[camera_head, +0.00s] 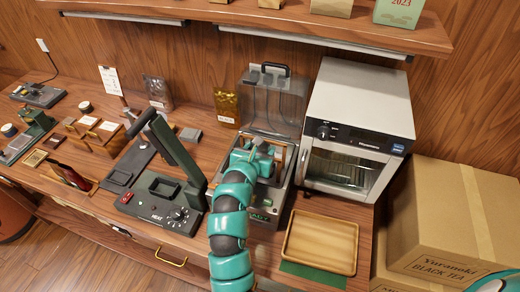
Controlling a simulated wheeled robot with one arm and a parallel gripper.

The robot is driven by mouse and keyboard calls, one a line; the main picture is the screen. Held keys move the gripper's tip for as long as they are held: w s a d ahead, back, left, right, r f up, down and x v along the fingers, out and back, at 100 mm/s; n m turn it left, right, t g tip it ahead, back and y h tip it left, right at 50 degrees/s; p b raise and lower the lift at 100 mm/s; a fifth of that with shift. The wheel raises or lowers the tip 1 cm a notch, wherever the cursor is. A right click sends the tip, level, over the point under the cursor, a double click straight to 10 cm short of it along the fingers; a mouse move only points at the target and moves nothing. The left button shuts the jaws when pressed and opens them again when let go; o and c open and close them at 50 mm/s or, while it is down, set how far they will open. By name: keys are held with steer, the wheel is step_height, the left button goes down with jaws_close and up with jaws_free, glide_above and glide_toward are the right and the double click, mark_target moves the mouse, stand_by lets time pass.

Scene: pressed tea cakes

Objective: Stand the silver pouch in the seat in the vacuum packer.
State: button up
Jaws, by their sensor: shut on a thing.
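The vacuum packer (263,216) stands on the counter left of the white oven, its clear lid (273,97) raised. My gripper (262,160) is low over the packer's open chamber. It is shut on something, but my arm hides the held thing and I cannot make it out. The seat inside the packer is also hidden. A grey, silvery pouch (158,92) stands upright at the back of the counter, against the wall, apart from my gripper. A gold pouch (227,106) stands to its right.
A heat sealer (158,203) with a raised arm is left of the packer. A white oven (359,115) is at the right. A wooden tray (321,243) lies on a green mat in front of it. Cardboard boxes (450,222) stand at far right. A shelf hangs above.

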steer(key=shift+f+b, duration=0.15)
steer(key=shift+b, duration=0.2)
stand_by(0.5)
steer(key=o, duration=1.3)
steer(key=shift+s, duration=0.1)
steer(key=b+v, duration=0.4)
steer(key=v, duration=1.1)
steer(key=shift+s+a, duration=0.2)
steer(key=shift+s, duration=0.1)
steer(key=shift+s+a+r, duration=0.1)
steer(key=shift+s+r, duration=0.35)
steer(key=shift+s, duration=0.2)
steer(key=shift+s, duration=0.1)
